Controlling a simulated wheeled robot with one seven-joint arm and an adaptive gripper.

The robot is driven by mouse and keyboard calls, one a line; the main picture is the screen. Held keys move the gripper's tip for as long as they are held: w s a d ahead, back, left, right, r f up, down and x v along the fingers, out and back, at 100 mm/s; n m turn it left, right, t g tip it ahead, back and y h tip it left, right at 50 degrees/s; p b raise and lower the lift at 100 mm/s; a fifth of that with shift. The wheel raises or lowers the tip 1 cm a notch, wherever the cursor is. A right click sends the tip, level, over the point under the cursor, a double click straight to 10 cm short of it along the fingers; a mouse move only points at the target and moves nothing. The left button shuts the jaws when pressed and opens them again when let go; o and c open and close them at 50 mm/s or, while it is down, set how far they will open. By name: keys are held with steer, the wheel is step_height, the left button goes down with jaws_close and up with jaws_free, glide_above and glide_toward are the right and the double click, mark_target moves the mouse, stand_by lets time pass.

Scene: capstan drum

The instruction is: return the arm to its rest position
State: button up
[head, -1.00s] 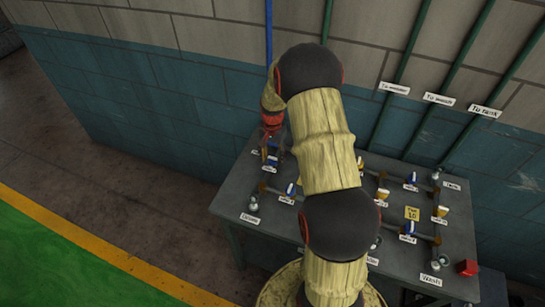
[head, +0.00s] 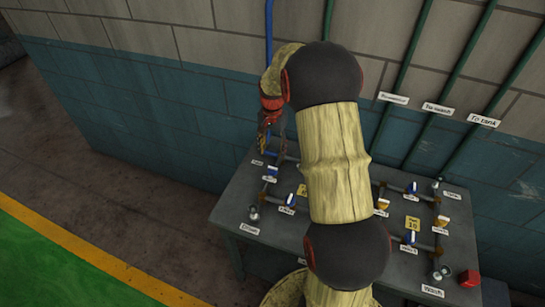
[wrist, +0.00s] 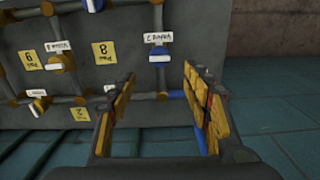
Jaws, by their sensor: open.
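My arm, with pale wood-like links and black joints, reaches up from the bottom of the head view. My gripper (head: 268,148) is over the back left part of the grey table (head: 238,200). In the wrist view my gripper (wrist: 160,85) shows two yellow-padded fingers spread apart with nothing between them. A blue-handled valve (wrist: 159,57) with a label above it lies beyond the fingertips. I cannot tell its exact distance from them. My arm hides the middle of the table in the head view.
The table carries pipes, several blue and yellow valve handles, labels and a red block (head: 469,278). Green pipes (head: 401,85) and a blue pipe (head: 269,25) run up the wall behind. Open floor (head: 130,215) lies to the left.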

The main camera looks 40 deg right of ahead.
steer(key=shift+r, duration=0.6)
steer(key=s+a+r+n+t+b, duration=0.2)
steer(key=s+a+r+n, duration=0.4)
steer(key=s+a, duration=0.6)
steer(key=s+a+r+n+t+b, duration=0.3)
steer(key=s+a+r+n, duration=0.3)
steer(key=s+a+r, duration=0.3)
steer(key=shift+s+a+r+t, duration=0.35)
steer(key=shift+s+a, duration=1.35)
steer(key=shift+a, duration=1.05)
